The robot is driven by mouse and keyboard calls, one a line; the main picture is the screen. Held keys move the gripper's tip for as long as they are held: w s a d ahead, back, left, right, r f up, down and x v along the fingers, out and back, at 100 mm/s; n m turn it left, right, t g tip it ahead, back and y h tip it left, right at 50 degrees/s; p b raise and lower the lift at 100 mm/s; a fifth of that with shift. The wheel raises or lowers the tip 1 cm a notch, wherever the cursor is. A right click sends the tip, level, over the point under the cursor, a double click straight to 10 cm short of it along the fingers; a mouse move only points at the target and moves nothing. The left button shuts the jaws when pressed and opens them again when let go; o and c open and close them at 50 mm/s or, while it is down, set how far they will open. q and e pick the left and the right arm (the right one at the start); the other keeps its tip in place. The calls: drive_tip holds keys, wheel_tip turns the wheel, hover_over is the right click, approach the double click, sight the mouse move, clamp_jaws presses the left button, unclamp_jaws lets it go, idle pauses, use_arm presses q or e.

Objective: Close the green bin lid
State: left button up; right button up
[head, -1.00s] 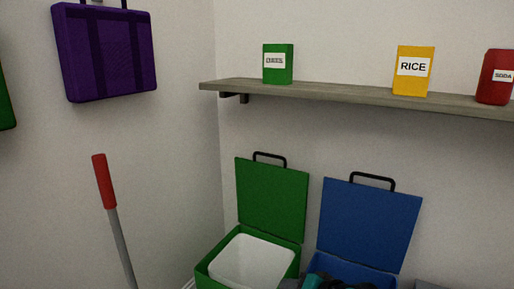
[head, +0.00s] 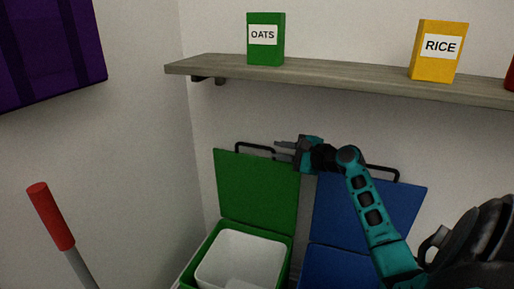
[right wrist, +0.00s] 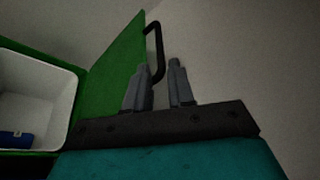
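The green bin (head: 213,243) stands at the lower middle of the head view with its green lid (head: 255,190) raised upright against the wall. A black loop handle (head: 253,147) is on the lid's top edge. My right gripper (head: 277,149) is at the right end of this handle, its two fingers apart. In the right wrist view the green lid (right wrist: 116,58) is at the left, and the handle (right wrist: 155,50) reaches between the open fingers (right wrist: 161,66). I cannot tell whether a finger touches it. My left gripper is not in view.
A white liner (head: 240,262) sits in the green bin; a blue item (right wrist: 16,139) lies inside. A blue bin's raised lid (head: 330,217) is behind my right arm. A shelf (head: 340,80) with oats (head: 265,45) and rice (head: 437,55) boxes runs above. A red-handled pole (head: 52,217) stands left.

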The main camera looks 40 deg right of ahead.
sight(262, 148)
drive_tip(key=b+x, duration=0.1)
drive_tip(key=x, duration=0.8)
drive_tip(key=shift+c, duration=0.3)
clamp_jaws()
